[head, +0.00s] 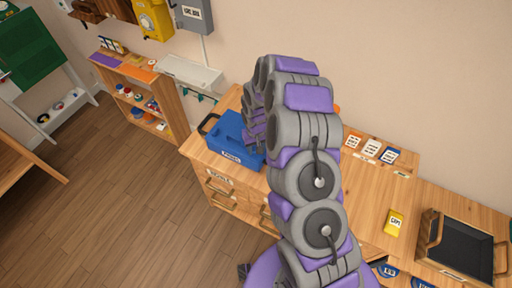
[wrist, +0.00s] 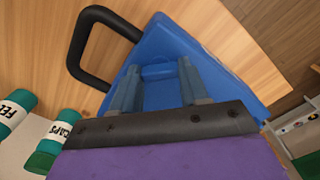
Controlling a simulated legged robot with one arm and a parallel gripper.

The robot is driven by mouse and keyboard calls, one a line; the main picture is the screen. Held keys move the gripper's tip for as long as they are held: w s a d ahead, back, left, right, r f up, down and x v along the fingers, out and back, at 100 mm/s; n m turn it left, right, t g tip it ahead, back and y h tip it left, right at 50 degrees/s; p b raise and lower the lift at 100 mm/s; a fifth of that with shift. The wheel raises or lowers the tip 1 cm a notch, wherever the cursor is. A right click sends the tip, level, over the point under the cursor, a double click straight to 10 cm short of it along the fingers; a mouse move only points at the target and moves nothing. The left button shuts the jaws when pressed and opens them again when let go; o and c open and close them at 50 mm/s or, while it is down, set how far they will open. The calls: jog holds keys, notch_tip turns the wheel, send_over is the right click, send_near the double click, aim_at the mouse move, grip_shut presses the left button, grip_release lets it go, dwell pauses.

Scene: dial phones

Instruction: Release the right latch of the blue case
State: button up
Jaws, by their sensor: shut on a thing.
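The blue case (head: 222,138) sits on the wooden counter, with a white label on its front and a black handle (head: 207,125) at its left. In the wrist view the case (wrist: 205,50) fills the middle, and its black handle shows at the upper left (wrist: 78,45). My gripper (wrist: 158,68) reaches over the case, its two grey-blue fingers on either side of a small blue latch (wrist: 158,72), shut on it. In the head view my arm hides the case's right part and most of the gripper (head: 255,135). The other latch is not clearly visible.
Two green labelled rolls (wrist: 62,130) lie left of the gripper in the wrist view. The counter (head: 365,190) also holds cards (head: 390,155), a yellow box (head: 393,222) and a black tray (head: 465,245). A low shelf (head: 145,100) stands to the left.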

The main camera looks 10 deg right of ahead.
jog(key=n, duration=0.4)
jog(key=shift+n, duration=2.3)
jog(key=o, duration=1.1)
jog(key=shift+c, duration=0.2)
jog(key=shift+r, duration=0.1)
